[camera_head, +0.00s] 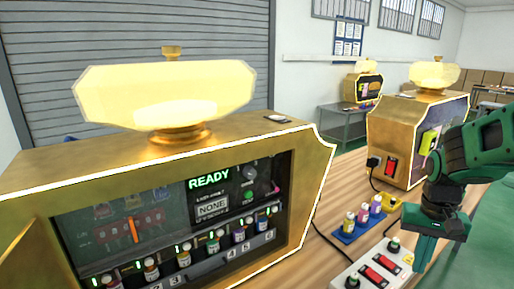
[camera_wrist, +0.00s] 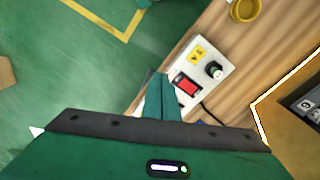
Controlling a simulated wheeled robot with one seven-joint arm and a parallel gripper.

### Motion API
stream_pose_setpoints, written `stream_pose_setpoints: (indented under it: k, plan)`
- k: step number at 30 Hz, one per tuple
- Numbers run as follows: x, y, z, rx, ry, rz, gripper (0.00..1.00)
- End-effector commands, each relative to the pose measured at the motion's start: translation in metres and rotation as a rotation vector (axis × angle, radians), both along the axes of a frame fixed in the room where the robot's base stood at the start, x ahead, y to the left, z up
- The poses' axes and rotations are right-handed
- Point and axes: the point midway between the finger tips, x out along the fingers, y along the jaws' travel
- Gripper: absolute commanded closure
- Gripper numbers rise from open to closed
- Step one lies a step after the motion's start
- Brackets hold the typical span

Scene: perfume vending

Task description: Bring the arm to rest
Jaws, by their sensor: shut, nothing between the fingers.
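My arm reaches in from the right edge of the head view, with my green gripper (camera_head: 424,256) pointing down beside the right side of a white switch box (camera_head: 352,281). In the wrist view my gripper (camera_wrist: 160,82) has its fingers together, shut and empty. There the switch box (camera_wrist: 207,58) with a red switch lies just right of the fingertips. Nothing hangs from the fingers. I cannot tell how high they are above the table.
A gold vending machine (camera_head: 120,165) reading READY fills the left. A second gold machine (camera_head: 396,130) stands behind the gripper. A blue rack (camera_head: 343,236) of small bottles and a yellow cup (camera_wrist: 245,9) are on the wooden table. Open green floor (camera_wrist: 60,70) lies left in the wrist view.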

Motion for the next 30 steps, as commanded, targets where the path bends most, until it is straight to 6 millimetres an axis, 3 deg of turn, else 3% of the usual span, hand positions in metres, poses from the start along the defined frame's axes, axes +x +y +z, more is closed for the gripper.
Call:
stream_pose_setpoints:
  k: [6,15,21,30]
  plan:
    - [-0.065,-0.011,0.026,-0.001,-0.002,-0.030,1.00]
    - [-0.142,-0.011,0.037,0.037,-0.006,-0.056,1.00]
    - [-0.164,-0.008,0.037,0.056,-0.007,-0.060,1.00]
    - [-0.166,-0.008,0.037,0.058,-0.007,-0.061,1.00]
